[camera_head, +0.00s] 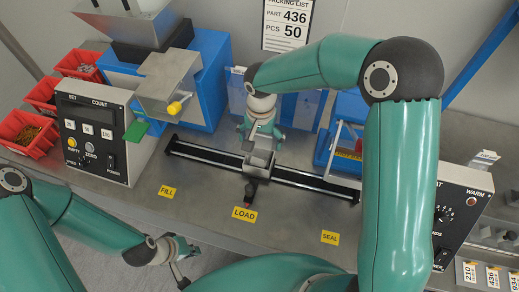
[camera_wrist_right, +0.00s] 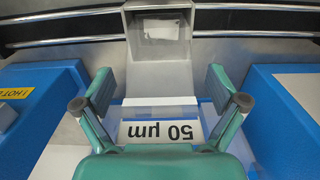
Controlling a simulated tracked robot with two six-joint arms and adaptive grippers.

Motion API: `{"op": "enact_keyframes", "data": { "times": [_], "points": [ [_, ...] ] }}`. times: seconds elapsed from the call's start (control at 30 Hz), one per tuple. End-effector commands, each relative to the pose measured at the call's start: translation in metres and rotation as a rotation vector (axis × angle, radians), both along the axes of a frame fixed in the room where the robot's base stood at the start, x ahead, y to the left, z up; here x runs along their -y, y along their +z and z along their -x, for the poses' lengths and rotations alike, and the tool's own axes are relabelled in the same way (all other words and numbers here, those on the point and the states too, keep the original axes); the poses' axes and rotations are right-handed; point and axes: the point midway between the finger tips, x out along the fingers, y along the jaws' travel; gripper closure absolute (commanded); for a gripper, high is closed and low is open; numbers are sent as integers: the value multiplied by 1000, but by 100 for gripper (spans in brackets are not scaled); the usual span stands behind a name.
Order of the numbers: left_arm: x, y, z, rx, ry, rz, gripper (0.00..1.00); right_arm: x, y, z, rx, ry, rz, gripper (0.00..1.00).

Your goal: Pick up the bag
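My right gripper (camera_head: 262,130) hangs over the back of the metal carriage at LOAD. In the right wrist view its two green fingers are spread wide with nothing between them (camera_wrist_right: 160,88). A white label reading "50 µm" (camera_wrist_right: 160,131) shows below and between the fingers, on a pale, see-through surface; I cannot clearly make out a separate bag there. The grey metal carriage (camera_wrist_right: 160,75) lies beyond the fingertips, with a small whitish patch in its upper opening. My left gripper (camera_head: 178,260) is open and empty at the front edge of the bench.
The carriage (camera_head: 258,165) sits on a dark rail running between FILL and SEAL. A count panel (camera_head: 95,135), red bins (camera_head: 30,130) and a blue feeder (camera_head: 205,75) stand left.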

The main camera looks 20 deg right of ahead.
Motion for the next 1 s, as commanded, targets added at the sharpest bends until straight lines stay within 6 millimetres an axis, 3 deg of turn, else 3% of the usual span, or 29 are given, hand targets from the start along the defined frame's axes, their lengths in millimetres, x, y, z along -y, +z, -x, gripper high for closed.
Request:
{"op": "enact_keyframes", "data": {
  "times": [0.07, 0.43, 0.77, 1.0],
  "points": [
    [0, 0, 0, 0, 0, 0, 100, 0, 0, 0, 0, 0, 0, 22],
    [0, 0, 0, 0, 0, 0, 100, 0, -2, 1, -4, 0, 1, 84],
    [0, 0, 0, 0, 0, 0, 100, 1, -1, 2, -7, 0, 1, 86],
    [0, 20, 0, 0, 0, 0, 100, 1, 30, 1, -3, -1, 1, 86]
  ]
}}
